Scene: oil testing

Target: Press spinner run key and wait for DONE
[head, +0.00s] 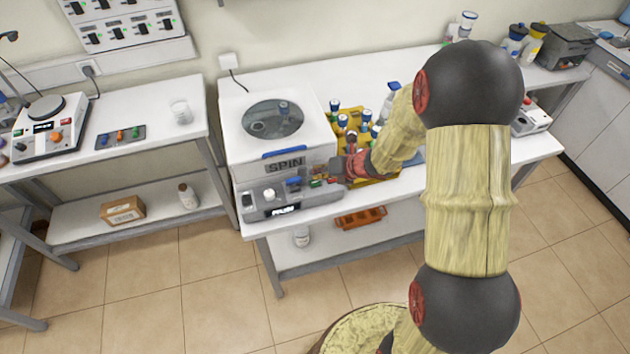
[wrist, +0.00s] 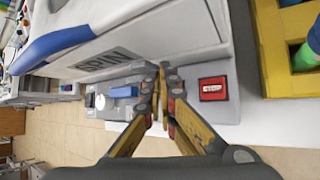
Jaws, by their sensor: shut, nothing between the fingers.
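The spinner (head: 232,135) is a white box with a round window in its lid and a SPIN label; its front also shows in the wrist view (wrist: 170,35). Its grey control panel carries a blue key (wrist: 124,91), a white knob (wrist: 98,102) and a red STOP key (wrist: 212,88). A small green patch (head: 316,183) shows beside my gripper in the head view. The dark display (head: 283,210) shows white letters that look like RUN, though blurred. My gripper (wrist: 162,75) is shut and empty, its tips at the panel between the blue and STOP keys. The tips hide what lies beneath; contact cannot be told.
A yellow rack (head: 374,170) with several capped bottles stands right of the spinner, close to my arm. An orange tray (head: 361,218) lies on the shelf below. A side table (head: 85,175) at left holds a hotplate (head: 50,130) and a beaker (head: 180,112).

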